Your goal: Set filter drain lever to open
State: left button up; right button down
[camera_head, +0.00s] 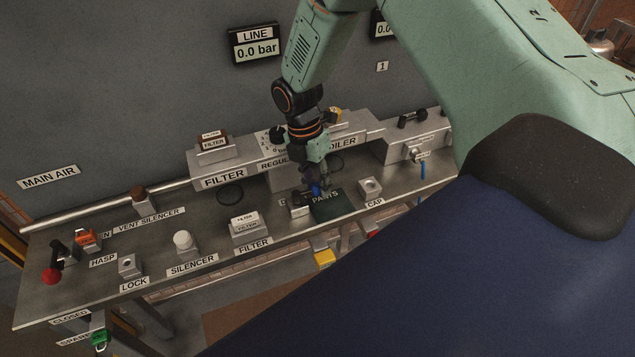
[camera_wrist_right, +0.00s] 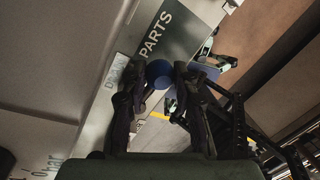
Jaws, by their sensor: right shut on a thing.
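My right gripper (camera_head: 314,190) reaches down from the top of the head view to the bench beside the PARTS mat. It is shut on the blue knob (camera_wrist_right: 158,72) of the drain lever, which sits between its dark fingers in the right wrist view. The knob also shows as a small blue spot in the head view (camera_head: 316,188). A label starting with D (camera_wrist_right: 116,72), mostly covered, lies by the gripper. The lever's shaft and exact angle are hidden by the fingers.
The dark green PARTS mat (camera_head: 333,207) and the CAP block (camera_head: 370,188) are close on the right. The FILTER block (camera_head: 245,226) stands to the left, and the FILTER and REGULATOR housings (camera_head: 224,174) behind. A red-knobbed lever (camera_head: 52,275) is far left.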

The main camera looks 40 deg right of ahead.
dwell(0.5)
jog(key=c, duration=1)
grip_release()
jog(key=r, duration=0.4)
jog(key=w+r, duration=0.1)
jog(key=r, duration=0.3)
jog(key=w+r, duration=0.1)
jog(key=r, duration=0.2)
jog(key=shift+w+a+r, duration=0.15)
jog(key=shift+a+r, duration=0.25)
